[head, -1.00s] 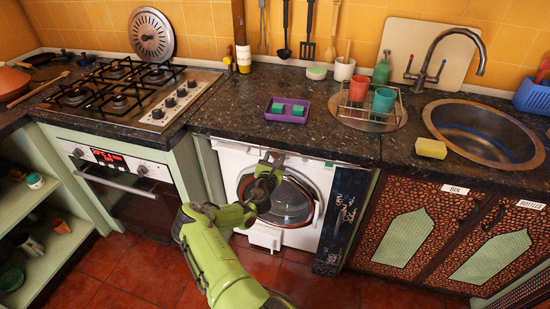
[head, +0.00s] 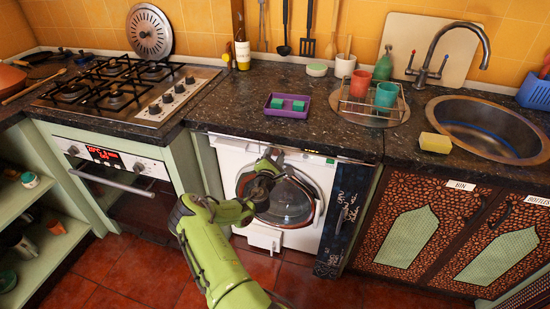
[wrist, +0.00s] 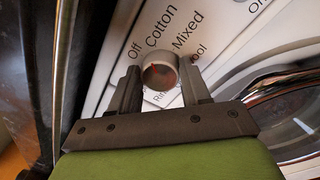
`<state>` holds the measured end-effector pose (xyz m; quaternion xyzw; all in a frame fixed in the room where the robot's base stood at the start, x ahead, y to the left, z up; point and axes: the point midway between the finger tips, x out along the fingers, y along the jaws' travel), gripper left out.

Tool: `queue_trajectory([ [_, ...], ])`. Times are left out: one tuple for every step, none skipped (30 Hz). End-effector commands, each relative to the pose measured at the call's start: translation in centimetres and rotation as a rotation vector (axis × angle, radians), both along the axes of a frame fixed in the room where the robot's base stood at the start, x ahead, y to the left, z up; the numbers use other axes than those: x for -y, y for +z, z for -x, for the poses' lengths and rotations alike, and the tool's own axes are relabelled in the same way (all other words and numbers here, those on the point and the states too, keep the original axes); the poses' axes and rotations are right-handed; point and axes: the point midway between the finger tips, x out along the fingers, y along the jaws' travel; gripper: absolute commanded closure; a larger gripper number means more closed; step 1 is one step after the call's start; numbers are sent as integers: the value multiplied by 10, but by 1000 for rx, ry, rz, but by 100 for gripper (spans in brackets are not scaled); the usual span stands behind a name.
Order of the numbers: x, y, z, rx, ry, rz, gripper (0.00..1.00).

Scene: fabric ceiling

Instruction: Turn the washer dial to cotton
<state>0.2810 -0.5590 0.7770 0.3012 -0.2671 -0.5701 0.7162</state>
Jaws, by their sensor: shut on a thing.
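The washer (head: 318,172) stands under the counter with its round glass door closed. In the wrist view its dial (wrist: 159,72) is a small silvery round knob on the white panel (wrist: 122,45). The labels Off, Cotton, Mixed and a partly hidden "ool" and "Rin" fan around it. My gripper (wrist: 160,67) has one finger on each side of the dial and is shut on it. I cannot make out a pointer mark on the dial. In the head view my gripper (head: 272,158) is at the washer's upper left front, and the dial is hidden there.
The counter edge (head: 270,138) overhangs just above the gripper. A purple tray (head: 287,114) with green blocks sits on the counter above the washer. The oven (head: 125,180) is to the left, patterned cupboards (head: 420,225) to the right. The red floor in front is clear.

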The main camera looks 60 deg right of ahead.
Motion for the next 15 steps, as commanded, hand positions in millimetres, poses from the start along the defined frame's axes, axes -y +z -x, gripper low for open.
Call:
queue_trajectory([
  [0,-3,0,25,0,-6,84],
  [0,-3,0,41,0,-9,84],
  [0,-3,0,59,0,-12,84],
  [0,-3,0,73,1,-13,84],
  [0,-3,0,84,1,-16,84],
  [0,-3,0,98,1,-18,84],
  [0,-3,0,108,1,-20,84],
  [0,-3,0,116,1,-21,84],
  [0,-3,0,125,1,-22,84],
  [0,-3,0,132,1,-24,84],
  [0,-2,0,137,1,-25,84],
  [0,-2,0,143,1,-26,84],
  [0,-2,0,146,1,-27,84],
  [0,-2,0,149,1,-27,84],
  [0,-2,0,151,1,-27,84],
])
